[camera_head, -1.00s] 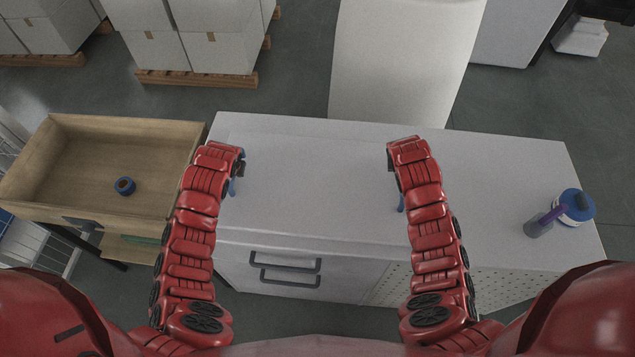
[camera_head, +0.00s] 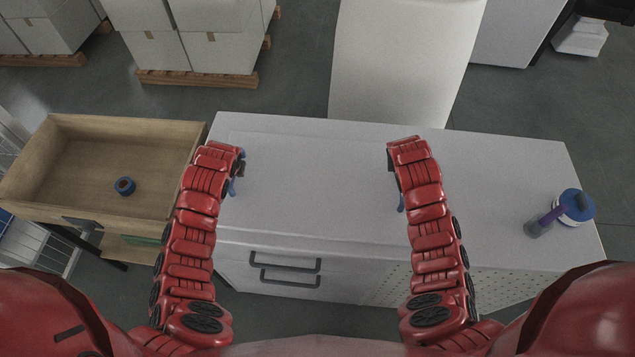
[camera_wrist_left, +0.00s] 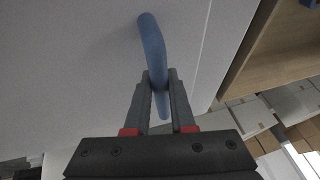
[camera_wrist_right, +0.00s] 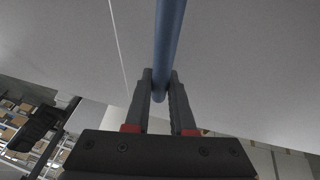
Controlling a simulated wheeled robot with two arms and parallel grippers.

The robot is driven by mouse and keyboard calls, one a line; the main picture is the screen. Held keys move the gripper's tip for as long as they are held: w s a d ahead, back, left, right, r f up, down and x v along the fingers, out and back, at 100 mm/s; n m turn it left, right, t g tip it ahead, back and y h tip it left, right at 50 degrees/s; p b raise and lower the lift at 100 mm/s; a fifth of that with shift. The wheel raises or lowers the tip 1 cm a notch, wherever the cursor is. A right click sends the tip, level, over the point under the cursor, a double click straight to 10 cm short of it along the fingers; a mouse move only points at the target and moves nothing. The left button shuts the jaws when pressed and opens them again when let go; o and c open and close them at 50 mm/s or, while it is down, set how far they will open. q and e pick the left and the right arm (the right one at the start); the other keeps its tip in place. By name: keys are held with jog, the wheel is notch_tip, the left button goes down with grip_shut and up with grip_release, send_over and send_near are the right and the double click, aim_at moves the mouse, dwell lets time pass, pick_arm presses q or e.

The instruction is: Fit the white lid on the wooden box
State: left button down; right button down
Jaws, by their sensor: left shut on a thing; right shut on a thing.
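The white lid (camera_head: 315,185) is a wide flat panel between my arms, over the white counter. I cannot tell whether it touches the counter. My left gripper (camera_wrist_left: 160,82) is shut on the lid's blue left handle (camera_wrist_left: 152,45), which shows in part in the head view (camera_head: 232,187). My right gripper (camera_wrist_right: 160,82) is shut on the lid's blue right handle (camera_wrist_right: 169,35), also partly seen in the head view (camera_head: 401,203). The open wooden box (camera_head: 110,128) stands left of the counter, with a blue roll (camera_head: 125,186) inside.
The white counter (camera_head: 500,165) has drawer handles at its front. A blue and white round container (camera_head: 576,207) and a grey-purple item (camera_head: 541,222) stand at its right end. White cartons on pallets (camera_head: 215,50) and a tall white block (camera_head: 405,60) stand behind.

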pick_arm(q)
jog(key=shift+r, duration=0.15)
pick_arm(e)
jog(key=shift+r, duration=0.15)
